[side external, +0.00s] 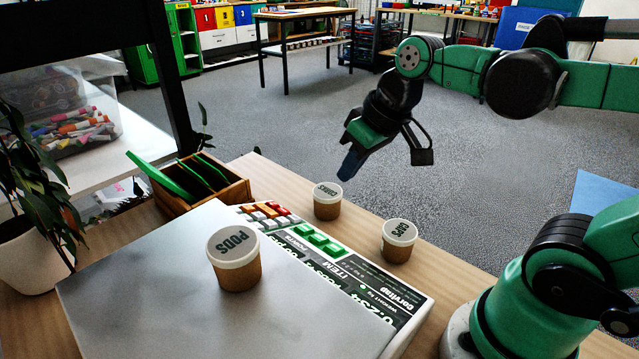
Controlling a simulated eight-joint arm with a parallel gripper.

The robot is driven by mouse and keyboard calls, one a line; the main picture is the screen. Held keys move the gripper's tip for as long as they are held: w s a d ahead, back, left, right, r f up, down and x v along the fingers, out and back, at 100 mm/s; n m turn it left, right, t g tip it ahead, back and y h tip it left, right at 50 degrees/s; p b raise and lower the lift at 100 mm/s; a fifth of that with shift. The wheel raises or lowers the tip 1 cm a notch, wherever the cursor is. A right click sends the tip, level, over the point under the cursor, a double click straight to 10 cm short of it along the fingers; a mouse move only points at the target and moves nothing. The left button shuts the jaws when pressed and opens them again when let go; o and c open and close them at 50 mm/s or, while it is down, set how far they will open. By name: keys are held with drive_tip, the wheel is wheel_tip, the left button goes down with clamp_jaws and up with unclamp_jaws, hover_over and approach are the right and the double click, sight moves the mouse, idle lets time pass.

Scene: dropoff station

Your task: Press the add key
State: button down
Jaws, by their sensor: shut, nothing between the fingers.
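A weighing scale (150,290) with a wide grey plate lies on the table. Its panel faces the right and has printed text and displays. A keypad (265,213) of white, orange and red keys sits at the panel's far end, with several larger green keys (318,240) beside it. The key labels are too small to read, so I cannot tell which is the add key. My gripper (348,168) is shut and empty, in the air above and beyond the keypad, pointing down and to the left. It touches nothing.
A tub labelled PODS (236,277) stands on the scale plate. Two more lidded tubs, one far (327,207) and one nearer (397,248), stand on the table beside the panel. A wooden box (215,190) with green items sits behind the scale, and a potted plant (28,255) at left.

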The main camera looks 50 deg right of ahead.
drive_tip(key=shift+d+r+g+y, duration=0.3)
drive_tip(key=shift+r+g, duration=0.1)
drive_tip(key=shift+r, duration=0.2)
drive_tip(key=shift+d+r+g+y, duration=0.3)
drive_tip(key=shift+r+g, duration=0.1)
drive_tip(key=shift+r, duration=0.2)
hover_over(318, 236)
drive_tip(key=d, duration=0.1)
drive_tip(key=f, duration=0.7)
drive_tip(key=s+f, duration=0.1)
drive_tip(key=f, duration=0.3)
drive_tip(key=shift+d+f, duration=0.15)
drive_tip(key=shift+f, duration=0.05)
drive_tip(key=shift+a+f, duration=0.2)
drive_tip(key=shift+f, duration=0.25)
drive_tip(key=shift+a+f, duration=0.2)
drive_tip(key=shift+f, duration=0.25)
